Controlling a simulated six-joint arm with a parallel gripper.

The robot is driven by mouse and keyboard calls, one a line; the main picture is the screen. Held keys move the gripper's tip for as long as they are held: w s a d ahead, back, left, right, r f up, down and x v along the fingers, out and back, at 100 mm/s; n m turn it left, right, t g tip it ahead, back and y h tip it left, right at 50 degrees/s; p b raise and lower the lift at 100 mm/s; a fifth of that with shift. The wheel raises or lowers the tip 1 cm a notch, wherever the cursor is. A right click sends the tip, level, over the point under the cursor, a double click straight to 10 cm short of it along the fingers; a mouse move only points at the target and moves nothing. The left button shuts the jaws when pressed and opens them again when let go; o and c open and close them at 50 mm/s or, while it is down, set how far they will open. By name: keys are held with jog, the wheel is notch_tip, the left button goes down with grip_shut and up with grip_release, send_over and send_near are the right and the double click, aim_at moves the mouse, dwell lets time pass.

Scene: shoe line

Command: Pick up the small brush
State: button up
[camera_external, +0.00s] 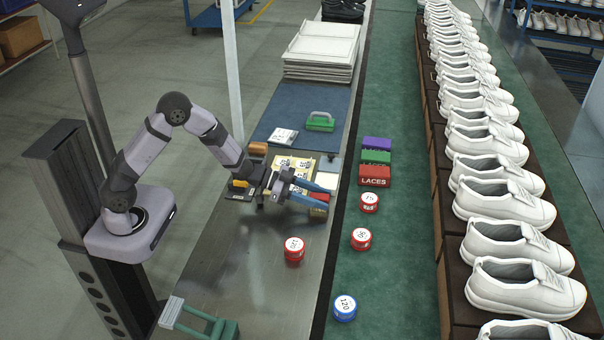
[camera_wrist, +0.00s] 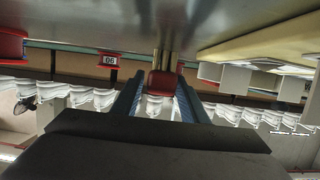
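My gripper (camera_external: 326,194) has two blue fingers and is low over the metal bench, pointing right. The fingers are apart in both views, and the wrist view shows a gap between the tips (camera_wrist: 161,80). A small reddish-brown block (camera_external: 318,211), which may be the small brush, is on the bench by the fingertips, partly hidden by them. In the wrist view the red block (camera_wrist: 163,84) lines up between the fingers, with clear space on both sides. I cannot tell whether it is between the tips or just beyond them.
A red round tin (camera_external: 294,249) stands on the bench in front. More tins (camera_external: 361,239) and laces boxes (camera_external: 375,176) are on the green belt. A green-handled item (camera_external: 320,121) lies on the blue mat (camera_external: 283,110). White shoes (camera_external: 503,188) line the right.

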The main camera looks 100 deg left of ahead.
aim_at(319, 196)
jog(key=c, duration=0.7)
jog(key=shift+r, duration=0.1)
notch_tip(319, 196, up, 10)
jog(key=shift+f+p, duration=0.1)
jog(key=shift+p, duration=0.7)
